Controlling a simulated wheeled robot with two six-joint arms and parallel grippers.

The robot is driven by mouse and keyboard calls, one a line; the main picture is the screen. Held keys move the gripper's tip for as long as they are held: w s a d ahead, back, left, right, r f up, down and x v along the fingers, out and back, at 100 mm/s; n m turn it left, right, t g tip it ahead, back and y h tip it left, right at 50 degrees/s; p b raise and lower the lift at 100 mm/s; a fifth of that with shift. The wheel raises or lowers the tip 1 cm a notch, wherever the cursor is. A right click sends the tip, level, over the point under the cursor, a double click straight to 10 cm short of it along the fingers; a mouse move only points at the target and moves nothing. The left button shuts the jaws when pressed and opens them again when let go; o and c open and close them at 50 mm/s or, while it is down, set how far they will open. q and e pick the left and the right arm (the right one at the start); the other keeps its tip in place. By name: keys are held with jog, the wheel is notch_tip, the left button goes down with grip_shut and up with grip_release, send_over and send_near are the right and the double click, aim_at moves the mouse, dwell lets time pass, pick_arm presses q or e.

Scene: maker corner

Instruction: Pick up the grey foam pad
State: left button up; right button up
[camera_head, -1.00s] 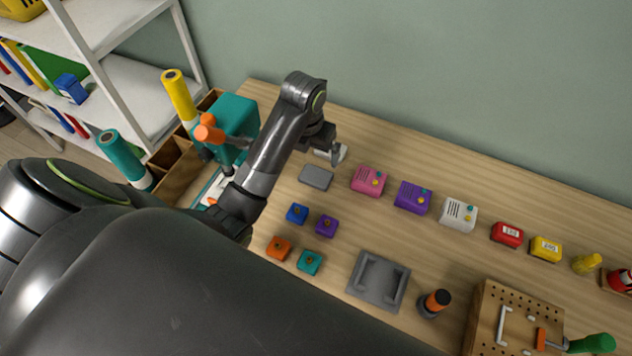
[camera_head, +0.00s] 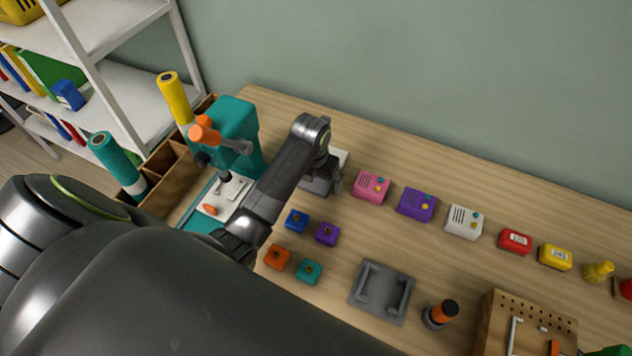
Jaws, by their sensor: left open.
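The grey foam pad (camera_head: 314,187) lies flat on the wooden bench, left of the pink box. My left gripper (camera_head: 331,184) points down right over the pad, and its jaws are open. The gripper and wrist hide much of the pad, so I cannot tell whether the fingers touch it or stand around it. My right gripper is not in view.
A pink box (camera_head: 370,187) stands close right of the gripper, with a purple box (camera_head: 416,205) beyond. Small coloured blocks, including a purple one (camera_head: 327,234), lie in front. A teal machine (camera_head: 237,125) stands left. A grey cradle (camera_head: 382,291) sits nearer.

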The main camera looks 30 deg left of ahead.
pick_arm(q)
jog(key=c, duration=1)
